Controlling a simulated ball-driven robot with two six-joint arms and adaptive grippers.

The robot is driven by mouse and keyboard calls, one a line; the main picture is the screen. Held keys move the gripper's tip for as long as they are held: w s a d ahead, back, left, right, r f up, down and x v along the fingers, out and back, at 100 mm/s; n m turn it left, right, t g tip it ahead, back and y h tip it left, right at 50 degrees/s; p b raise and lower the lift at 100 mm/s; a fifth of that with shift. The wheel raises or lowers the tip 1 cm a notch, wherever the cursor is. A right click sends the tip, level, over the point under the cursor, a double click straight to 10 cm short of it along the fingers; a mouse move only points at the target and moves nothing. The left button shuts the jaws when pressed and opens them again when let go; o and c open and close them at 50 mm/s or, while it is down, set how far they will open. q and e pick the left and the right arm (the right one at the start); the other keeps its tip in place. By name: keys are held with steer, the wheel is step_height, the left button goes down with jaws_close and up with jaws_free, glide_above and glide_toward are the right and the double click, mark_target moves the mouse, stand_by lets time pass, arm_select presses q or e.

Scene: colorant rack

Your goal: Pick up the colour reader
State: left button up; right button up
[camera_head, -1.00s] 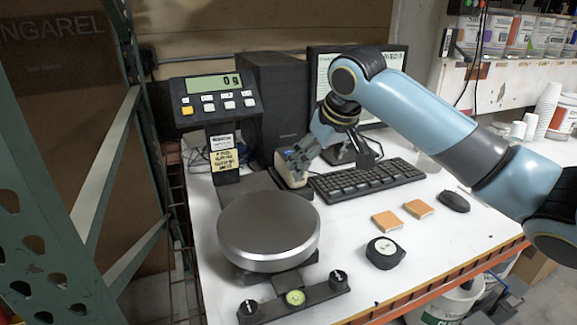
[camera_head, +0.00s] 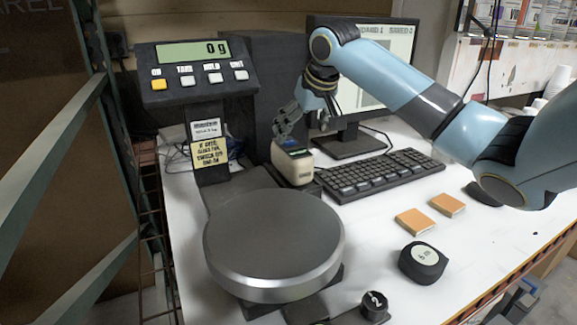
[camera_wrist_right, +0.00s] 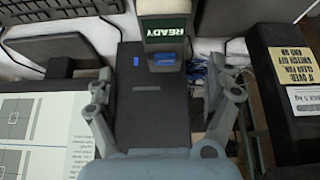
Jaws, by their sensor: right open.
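The colour reader (camera_head: 293,166) is a small cream block with a dark top and a little screen. It stands upright beside the keyboard's left end in the head view. In the right wrist view the colour reader (camera_wrist_right: 165,28) is at the top, with a green READY display and a blue patch. My right gripper (camera_head: 283,130) is just behind and above it in the head view. In the wrist view the right gripper's (camera_wrist_right: 163,88) fingers are spread with nothing between them, and the reader lies beyond their tips. My left gripper is out of view.
A scale with a round dark plate (camera_head: 272,240) and a display post (camera_head: 200,75) stands left. A keyboard (camera_head: 375,174) is right of the reader, a monitor (camera_head: 375,70) behind. Orange pads (camera_head: 415,222) and a black tape measure (camera_head: 423,262) lie in front.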

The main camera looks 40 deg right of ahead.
mark_target(293, 147)
steer(key=x, duration=0.9)
steer(key=shift+s+a+f+p, duration=0.1)
steer(key=shift+a+p, duration=0.2)
steer(key=shift+p, duration=0.1)
steer(key=c, duration=1.8)
